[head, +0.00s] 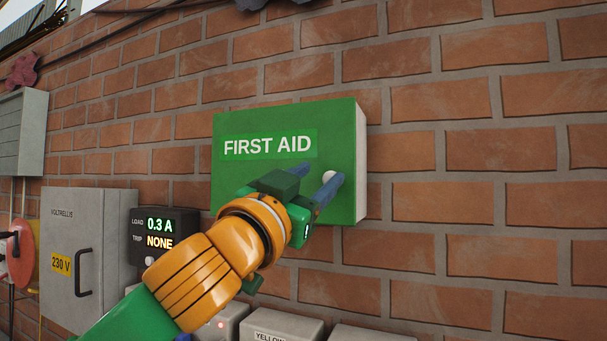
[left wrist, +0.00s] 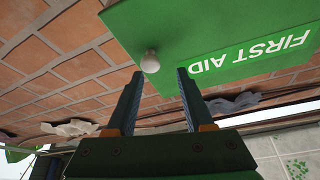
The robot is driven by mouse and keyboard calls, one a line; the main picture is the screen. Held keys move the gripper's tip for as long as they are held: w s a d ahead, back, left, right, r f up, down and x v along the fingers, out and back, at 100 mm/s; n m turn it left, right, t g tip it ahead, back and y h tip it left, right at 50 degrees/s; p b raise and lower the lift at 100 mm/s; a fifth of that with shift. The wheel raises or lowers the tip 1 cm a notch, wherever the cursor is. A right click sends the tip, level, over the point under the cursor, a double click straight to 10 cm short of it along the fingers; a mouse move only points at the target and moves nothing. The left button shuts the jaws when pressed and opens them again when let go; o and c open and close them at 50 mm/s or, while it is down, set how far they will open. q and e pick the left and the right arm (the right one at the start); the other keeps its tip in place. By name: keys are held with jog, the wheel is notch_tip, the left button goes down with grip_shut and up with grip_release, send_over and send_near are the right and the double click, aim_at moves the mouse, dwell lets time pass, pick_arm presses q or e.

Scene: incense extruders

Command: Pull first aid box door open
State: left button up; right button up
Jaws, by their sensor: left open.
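The green first aid box (head: 260,122) is fixed to the brick wall, and its front door with the words FIRST AID appears shut. In the left wrist view the knob (left wrist: 150,62) is just beyond the fingertips, roughly between the lines of the two fingers (left wrist: 158,73). The box door (left wrist: 225,35) fills the upper right there. I cannot tell whether a finger touches the door. My right gripper is not in view.
A grey cabinet (head: 105,225) with a black handle and a 230 V label is at the lower left. Beside it is a dark display unit (head: 140,215). Several light grey boxes (head: 285,325) line the bottom. The brick wall right of the first aid box is clear.

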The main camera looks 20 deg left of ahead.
pick_arm(q)
jog(key=s+f+b, duration=0.3)
jog(key=s+b, duration=0.2)
jog(key=shift+f, duration=0.25)
jog(key=shift+s+a+b, duration=0.15)
jog(key=shift+s+b, duration=0.1)
jog(key=shift+b, duration=0.1)
jog(key=b+v, duration=0.4)
jog(key=v, duration=0.3)
